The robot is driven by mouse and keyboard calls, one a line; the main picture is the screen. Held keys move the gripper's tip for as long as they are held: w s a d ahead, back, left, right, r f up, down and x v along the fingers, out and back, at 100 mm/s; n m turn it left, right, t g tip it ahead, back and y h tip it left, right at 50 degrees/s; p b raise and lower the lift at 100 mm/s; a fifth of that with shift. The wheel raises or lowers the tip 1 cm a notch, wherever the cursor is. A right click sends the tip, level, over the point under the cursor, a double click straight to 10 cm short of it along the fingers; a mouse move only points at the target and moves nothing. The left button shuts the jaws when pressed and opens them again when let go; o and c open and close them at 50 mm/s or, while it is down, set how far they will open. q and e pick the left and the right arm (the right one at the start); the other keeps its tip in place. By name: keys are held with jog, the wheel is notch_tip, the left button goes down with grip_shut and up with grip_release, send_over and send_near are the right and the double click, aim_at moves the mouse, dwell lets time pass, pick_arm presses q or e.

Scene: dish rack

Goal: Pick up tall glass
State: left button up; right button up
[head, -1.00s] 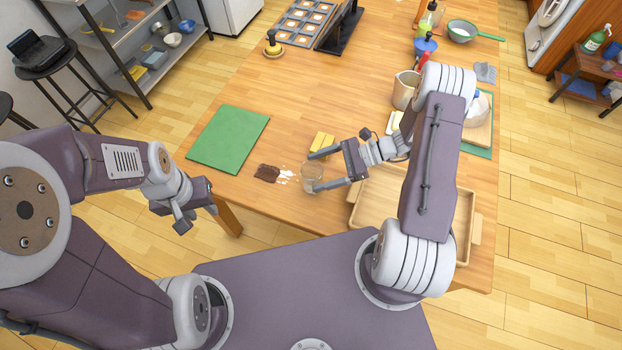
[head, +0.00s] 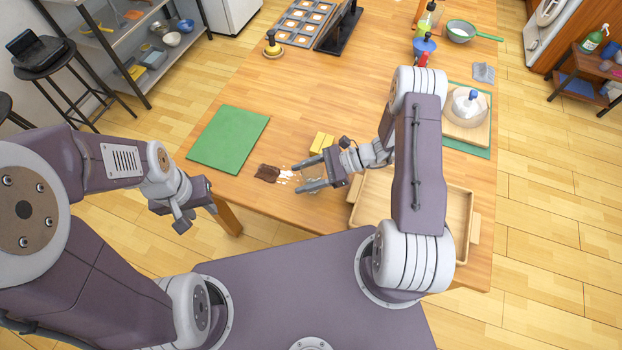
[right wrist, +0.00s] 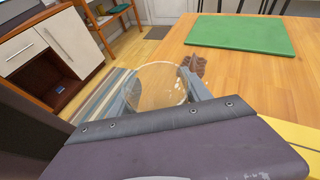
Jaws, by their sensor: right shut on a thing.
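The tall glass (head: 311,174) is clear and stands near the front edge of the table, partly hidden by my right gripper in the head view. In the right wrist view its round rim and see-through body (right wrist: 158,88) show between the fingers. My right gripper (head: 309,176) is shut on the glass, with a finger on each side of it. My left gripper (head: 184,222) hangs off the front left of the table, away from the glass; its jaw opening is not clear.
A brown patch with white bits (head: 270,173) lies just left of the glass, and a yellow block (head: 321,142) is just behind it. A wooden tray (head: 459,215) is on the right under my right arm. A green board (head: 229,138) lies at left.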

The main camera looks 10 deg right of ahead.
jog(key=shift+r, duration=0.15)
jog(key=shift+r, duration=0.35)
jog(key=w+a+r, duration=0.6)
jog(key=w+r, duration=0.3)
jog(key=r, duration=0.1)
jog(key=shift+w+a+b, duration=0.3)
jog(key=shift+w+b, duration=0.1)
jog(key=shift+b, duration=0.05)
